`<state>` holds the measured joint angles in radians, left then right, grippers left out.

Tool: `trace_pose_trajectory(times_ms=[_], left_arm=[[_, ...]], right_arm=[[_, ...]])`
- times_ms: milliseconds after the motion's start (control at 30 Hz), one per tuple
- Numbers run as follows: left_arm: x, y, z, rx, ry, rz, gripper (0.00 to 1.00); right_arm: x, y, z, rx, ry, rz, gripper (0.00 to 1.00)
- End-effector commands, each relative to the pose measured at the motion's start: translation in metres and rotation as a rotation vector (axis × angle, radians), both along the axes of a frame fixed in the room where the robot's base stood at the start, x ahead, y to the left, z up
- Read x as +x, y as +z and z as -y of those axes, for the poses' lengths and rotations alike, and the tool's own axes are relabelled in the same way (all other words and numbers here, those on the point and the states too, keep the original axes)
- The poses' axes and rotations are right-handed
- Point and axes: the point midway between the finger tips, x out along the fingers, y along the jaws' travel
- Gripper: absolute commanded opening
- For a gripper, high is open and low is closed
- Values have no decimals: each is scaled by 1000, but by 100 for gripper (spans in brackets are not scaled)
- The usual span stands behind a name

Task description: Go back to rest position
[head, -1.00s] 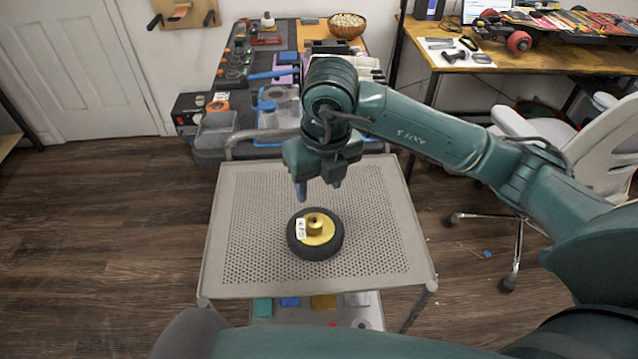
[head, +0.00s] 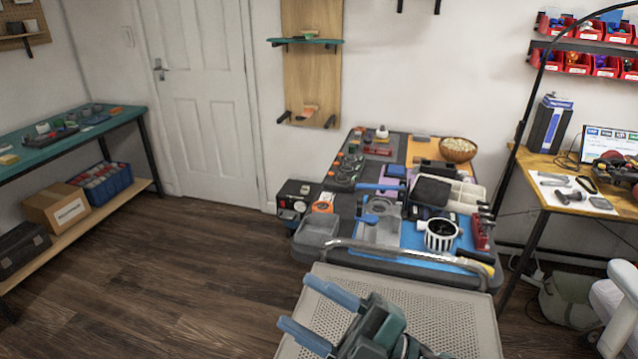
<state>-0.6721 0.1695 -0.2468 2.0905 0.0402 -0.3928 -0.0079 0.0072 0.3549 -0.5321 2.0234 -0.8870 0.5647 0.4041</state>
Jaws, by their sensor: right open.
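My right gripper (head: 295,300) is at the bottom of the head view, over the left part of the perforated grey cart top (head: 455,310). Its two blue fingers point to the left and stand apart with nothing between them. The wrist behind them is dark green and is cut off by the lower edge. No wheel shows on the visible part of the cart top; its front part is out of frame. My left gripper is not in view.
A wooden desk (head: 560,198) and white chair (head: 620,310) are at right. A green-topped shelf (head: 75,138) is at left. The floor between is clear.

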Motion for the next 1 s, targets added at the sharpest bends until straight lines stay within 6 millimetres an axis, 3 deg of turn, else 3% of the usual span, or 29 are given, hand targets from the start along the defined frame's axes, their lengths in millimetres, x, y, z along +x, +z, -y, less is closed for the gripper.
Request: trace_pose_trajectory(times_ms=[67, 167, 300, 400, 500, 633, 1000], left_arm=[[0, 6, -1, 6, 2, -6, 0], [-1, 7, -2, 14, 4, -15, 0], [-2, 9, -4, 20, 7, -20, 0], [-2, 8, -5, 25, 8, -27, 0], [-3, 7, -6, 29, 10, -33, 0], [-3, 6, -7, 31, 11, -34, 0], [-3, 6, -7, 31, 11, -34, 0]], right_arm=[[23, -22, 33, 127, -215, -257, 50], [36, -81, 80, 207, -472, -599, 50], [10, -167, 124, 214, -700, -1005, 50], [-21, -212, 140, 192, -787, -1221, 50], [-47, -239, 148, 170, -830, -1367, 50], [-64, -255, 151, 154, -850, -1455, 50], [-65, -256, 152, 153, -851, -1461, 50]])
